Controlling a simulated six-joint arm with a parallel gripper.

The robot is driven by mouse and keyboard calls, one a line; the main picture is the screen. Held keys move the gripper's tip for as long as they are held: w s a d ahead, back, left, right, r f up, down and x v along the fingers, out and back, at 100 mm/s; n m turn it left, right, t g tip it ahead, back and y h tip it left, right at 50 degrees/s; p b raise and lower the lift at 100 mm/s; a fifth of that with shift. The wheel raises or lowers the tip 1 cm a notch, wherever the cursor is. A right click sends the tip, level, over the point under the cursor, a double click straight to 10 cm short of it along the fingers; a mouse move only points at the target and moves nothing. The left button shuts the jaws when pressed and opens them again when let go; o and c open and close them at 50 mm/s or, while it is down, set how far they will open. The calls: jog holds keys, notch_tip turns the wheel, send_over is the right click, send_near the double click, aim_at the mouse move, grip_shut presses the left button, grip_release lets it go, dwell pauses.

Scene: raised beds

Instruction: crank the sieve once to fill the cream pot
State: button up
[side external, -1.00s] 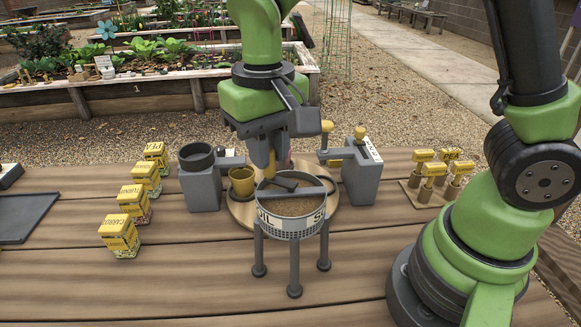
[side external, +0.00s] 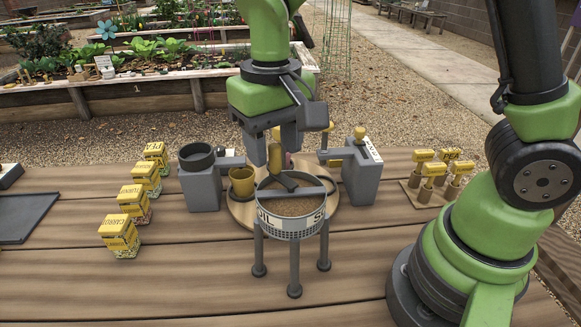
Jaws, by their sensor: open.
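The sieve (side external: 291,222) is a round grey drum marked with soil lettering, full of brown soil, on three legs. A grey bar (side external: 305,192) crosses its top, and a dark crank arm (side external: 284,180) lies at the back of the bar. An upright yellow knob (side external: 275,157) shows at the crank's far end. My gripper (side external: 274,150) is open, its fingers pointing down around or just behind the knob; I cannot tell whether they touch it. A yellow pot (side external: 242,182) stands on a round wooden board (side external: 242,212) behind the sieve. I cannot make out a cream pot.
A grey dispenser with a round cup (side external: 203,185) stands left, another grey dispenser (side external: 361,180) right. Yellow seed boxes (side external: 120,236) line the left; yellow-topped markers (side external: 433,172) stand in a rack at right. The front of the table is clear.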

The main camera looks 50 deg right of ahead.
jog(key=shift+r, duration=3.45)
jog(key=shift+r, duration=0.1)
jog(key=shift+s+d+r, duration=0.15)
jog(key=shift+d+r, duration=0.05)
jog(key=s+d+r+t+y, duration=0.1)
jog(key=s+d+t, duration=0.1)
jog(key=s, duration=0.4)
jog(key=s+d+r+m+t+y, duration=0.1)
jog(key=s+d+r+t, duration=0.1)
jog(key=s+t, duration=0.3)
jog(key=shift+s+d+r, duration=0.2)
jog(key=shift+s+d, duration=0.4)
jog(key=shift+s, duration=0.15)
